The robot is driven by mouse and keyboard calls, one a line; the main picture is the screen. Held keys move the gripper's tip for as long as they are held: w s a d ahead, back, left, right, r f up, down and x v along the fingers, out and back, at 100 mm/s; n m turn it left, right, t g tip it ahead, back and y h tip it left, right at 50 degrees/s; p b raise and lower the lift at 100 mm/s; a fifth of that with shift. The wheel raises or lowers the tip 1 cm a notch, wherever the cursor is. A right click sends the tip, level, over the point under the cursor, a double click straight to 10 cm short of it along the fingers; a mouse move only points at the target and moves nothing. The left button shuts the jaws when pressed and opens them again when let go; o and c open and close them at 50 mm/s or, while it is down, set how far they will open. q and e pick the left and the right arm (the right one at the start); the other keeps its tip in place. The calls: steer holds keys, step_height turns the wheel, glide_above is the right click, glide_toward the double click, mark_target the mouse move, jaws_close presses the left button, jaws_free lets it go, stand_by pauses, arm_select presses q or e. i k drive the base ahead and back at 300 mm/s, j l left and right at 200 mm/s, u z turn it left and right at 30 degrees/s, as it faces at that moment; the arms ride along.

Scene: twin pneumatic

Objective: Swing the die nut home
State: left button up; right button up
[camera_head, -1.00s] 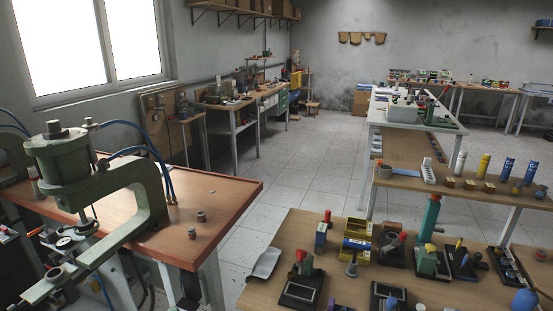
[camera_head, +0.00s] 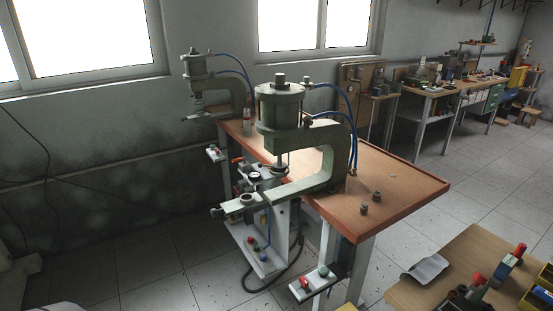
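A green pneumatic press (camera_head: 330,147) with a C-shaped frame stands on the orange-topped bench, its cylinder (camera_head: 281,108) above its lower arm (camera_head: 285,194). A small grey ring-like part (camera_head: 247,198) sits near the outer end of the lower arm; I cannot tell whether it is the die nut. Two small grey cylindrical parts, the nearer one (camera_head: 364,209) and the farther one (camera_head: 377,196), stand on the bench top right of the frame. A second similar press (camera_head: 238,97) stands behind, to the left. Neither of my grippers shows.
The orange-edged bench (camera_head: 415,185) carries the presses. Button boxes, one with red and green buttons (camera_head: 314,282), stick out at its front. Blue hoses (camera_head: 351,105) arch behind the near press. A wooden table (camera_head: 452,262) stands at lower right.

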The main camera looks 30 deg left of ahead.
mark_target(275, 168)
steer(key=u, duration=1.05)
